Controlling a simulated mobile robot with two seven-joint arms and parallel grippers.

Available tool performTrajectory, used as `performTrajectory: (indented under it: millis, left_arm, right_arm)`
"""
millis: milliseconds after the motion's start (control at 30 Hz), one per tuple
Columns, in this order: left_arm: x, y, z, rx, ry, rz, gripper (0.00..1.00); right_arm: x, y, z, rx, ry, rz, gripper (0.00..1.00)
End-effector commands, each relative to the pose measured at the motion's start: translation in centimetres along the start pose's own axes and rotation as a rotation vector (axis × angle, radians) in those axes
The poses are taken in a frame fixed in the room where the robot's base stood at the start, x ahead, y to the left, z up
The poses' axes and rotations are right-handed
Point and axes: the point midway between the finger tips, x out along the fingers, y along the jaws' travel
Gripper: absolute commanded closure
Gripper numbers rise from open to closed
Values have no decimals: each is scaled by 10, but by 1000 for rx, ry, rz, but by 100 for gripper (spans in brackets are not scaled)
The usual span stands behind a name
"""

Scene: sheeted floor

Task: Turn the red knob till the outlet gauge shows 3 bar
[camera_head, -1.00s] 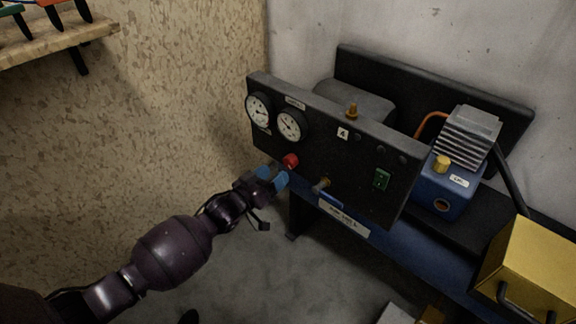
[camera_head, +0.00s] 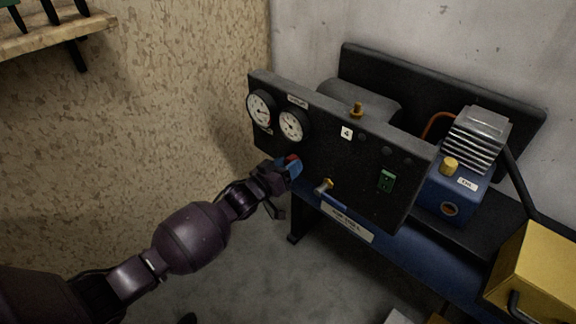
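The red knob (camera_head: 293,157) sits on the front of the black panel (camera_head: 340,165), below the gauges, and is mostly hidden by my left gripper. My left gripper (camera_head: 288,167) has its blue fingertips at the knob, overlapping it from the lower left; whether they press on it cannot be told. Two round white gauges are on the panel's left part: a left gauge (camera_head: 261,106) and a right gauge (camera_head: 291,125). A small label (camera_head: 298,99) is above the right gauge; its text and the dial values are too small to read. My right gripper is not in view.
A green switch (camera_head: 387,181) is further right. A blue compressor (camera_head: 453,190) and a yellow box (camera_head: 540,270) stand at right. A wooden shelf (camera_head: 55,35) is at upper left.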

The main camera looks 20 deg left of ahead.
Motion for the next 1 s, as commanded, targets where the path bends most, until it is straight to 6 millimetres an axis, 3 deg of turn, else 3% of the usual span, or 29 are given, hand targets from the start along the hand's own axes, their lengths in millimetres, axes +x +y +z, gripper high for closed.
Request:
performTrajectory:
  millis: [33, 167, 400, 867, 900, 1000]
  left_arm:
    - [0, 0, 0, 0, 0, 0, 64]
    - [0, 0, 0, 0, 0, 0, 84]
    - [1, 1, -5, 75, 3, 1, 84]
    - [0, 0, 0, 158, 0, 1, 84]
    - [0, 0, 0, 158, 0, 1, 58]
    - [0, 0, 0, 157, 0, 1, 42]
  right_arm:
    - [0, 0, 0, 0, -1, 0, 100]
    - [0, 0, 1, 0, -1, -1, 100]
    - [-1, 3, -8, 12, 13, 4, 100]
    - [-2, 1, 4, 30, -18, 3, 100]
    - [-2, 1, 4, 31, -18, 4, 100]
    - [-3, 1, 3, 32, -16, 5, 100]
